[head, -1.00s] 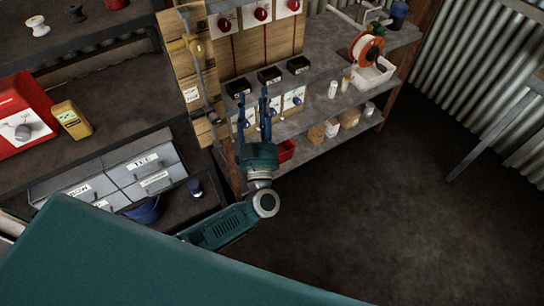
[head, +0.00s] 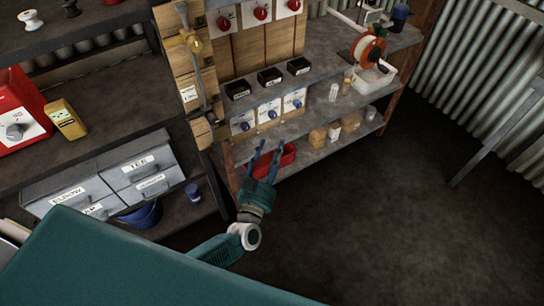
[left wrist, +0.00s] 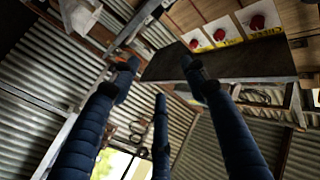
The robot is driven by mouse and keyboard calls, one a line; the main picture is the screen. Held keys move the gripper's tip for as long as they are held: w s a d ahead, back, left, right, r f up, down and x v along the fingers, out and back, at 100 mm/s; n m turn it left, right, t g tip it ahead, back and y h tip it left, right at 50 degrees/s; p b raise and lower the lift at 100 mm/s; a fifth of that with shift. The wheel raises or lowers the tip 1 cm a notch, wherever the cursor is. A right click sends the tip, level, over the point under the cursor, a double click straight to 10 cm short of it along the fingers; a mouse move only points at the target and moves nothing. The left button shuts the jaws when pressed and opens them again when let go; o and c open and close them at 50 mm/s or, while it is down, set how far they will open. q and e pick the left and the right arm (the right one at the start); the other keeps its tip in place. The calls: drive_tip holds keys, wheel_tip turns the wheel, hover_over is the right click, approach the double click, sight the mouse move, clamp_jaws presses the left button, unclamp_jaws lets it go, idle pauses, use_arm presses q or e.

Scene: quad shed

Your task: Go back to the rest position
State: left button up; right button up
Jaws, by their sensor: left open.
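My left gripper (head: 265,160) shows in the head view in front of the lower part of the shelf unit. Its blue fingers point up and are spread apart with nothing between them. A red bin (head: 284,157) on the lower shelf is partly hidden behind the fingers. In the left wrist view the blue fingers of the left gripper (left wrist: 155,85) are apart and empty, pointing toward the upper wall and roof. My right gripper is in neither view.
The shelf unit (head: 345,103) holds black bins, a wire spool (head: 368,50) and several jars. Grey labelled drawers (head: 135,170), a blue bucket (head: 142,214) and a yellow meter (head: 66,118) are at left. The dark floor (head: 400,220) at right is clear.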

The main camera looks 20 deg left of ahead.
use_arm(q)
drive_tip(key=shift+s+d+f, duration=0.1)
drive_tip(key=shift+s+f, duration=0.05)
drive_tip(key=shift+f, duration=0.6)
drive_tip(key=s+f+g+h, duration=0.1)
drive_tip(key=s+f+g, duration=0.2)
drive_tip(key=s+f, duration=0.55)
drive_tip(key=s+f+m+g+h, duration=0.1)
drive_tip(key=s+f+g, duration=0.35)
drive_tip(key=f, duration=0.65)
drive_tip(key=s+f+g, duration=0.2)
drive_tip(key=s+f, duration=0.5)
drive_tip(key=f, duration=0.3)
drive_tip(key=s+a+f+g, duration=0.2)
drive_tip(key=s+f+g, duration=0.1)
drive_tip(key=s, duration=0.7)
drive_tip(key=s+a+f+g+y, duration=0.1)
drive_tip(key=s+f, duration=0.4)
drive_tip(key=s, duration=0.5)
drive_tip(key=s+a+f+n+g, duration=0.1)
drive_tip(key=s+f+g, duration=0.3)
drive_tip(key=s, duration=0.6)
drive_tip(key=shift+a+f+g, duration=0.25)
drive_tip(key=shift+a+g, duration=0.2)
drive_tip(key=shift+a, duration=0.45)
